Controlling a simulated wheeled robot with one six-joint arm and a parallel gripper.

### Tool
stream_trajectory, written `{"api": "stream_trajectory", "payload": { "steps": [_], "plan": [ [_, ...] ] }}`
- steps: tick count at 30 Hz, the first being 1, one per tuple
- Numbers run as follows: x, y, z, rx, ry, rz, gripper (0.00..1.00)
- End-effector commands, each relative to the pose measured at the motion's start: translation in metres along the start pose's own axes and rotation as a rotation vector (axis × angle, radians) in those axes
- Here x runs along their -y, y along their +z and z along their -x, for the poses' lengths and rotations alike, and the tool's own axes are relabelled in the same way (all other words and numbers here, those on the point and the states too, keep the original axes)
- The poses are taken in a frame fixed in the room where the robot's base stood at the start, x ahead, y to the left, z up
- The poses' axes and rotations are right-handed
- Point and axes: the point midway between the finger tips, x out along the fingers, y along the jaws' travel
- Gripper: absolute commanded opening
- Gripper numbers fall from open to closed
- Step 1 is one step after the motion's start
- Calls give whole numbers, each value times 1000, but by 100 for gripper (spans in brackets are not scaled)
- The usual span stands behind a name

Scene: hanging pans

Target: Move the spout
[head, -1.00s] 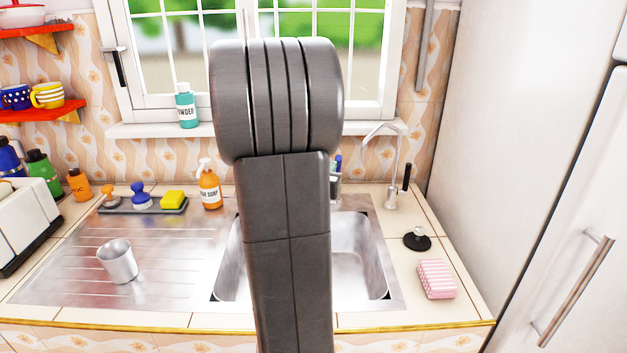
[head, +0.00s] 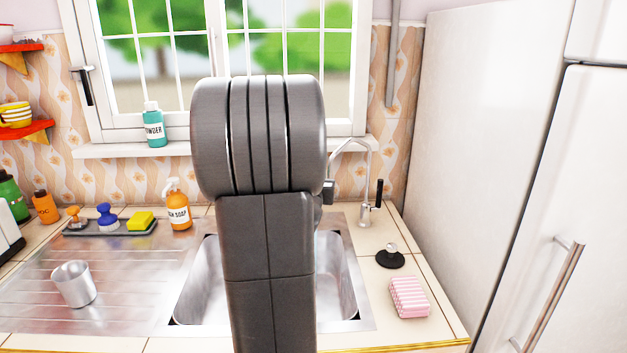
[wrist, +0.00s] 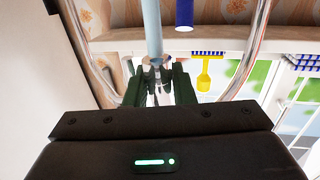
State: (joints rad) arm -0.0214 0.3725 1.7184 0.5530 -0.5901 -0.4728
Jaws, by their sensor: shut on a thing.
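My gripper (wrist: 158,88) shows in the wrist view with its dark fingers closed around a narrow shiny metal piece, the spout (wrist: 156,62). A pale blue column (wrist: 153,28) extends from its tip toward the picture top; it may be running water.
A black plug (head: 390,257) and pink sponge (head: 409,297) lie right of the sink. A metal cup (head: 73,284) stands on the drainboard. A soap bottle (head: 178,207) and brush tray (head: 110,228) are behind. A white fridge (head: 530,200) bounds the right side.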

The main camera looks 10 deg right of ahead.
Motion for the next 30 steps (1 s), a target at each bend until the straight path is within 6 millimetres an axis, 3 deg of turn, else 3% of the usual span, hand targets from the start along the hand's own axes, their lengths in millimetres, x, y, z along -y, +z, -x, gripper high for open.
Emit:
{"api": "stream_trajectory", "payload": {
  "steps": [6,7,10,30],
  "plan": [
    [-1,-3,0,-7,2,-2,0],
    [-1,-3,0,-7,2,-2,24],
    [-1,-3,0,-7,2,-2,42],
    [-5,1,0,-1,3,-1,42]
  ]
}}
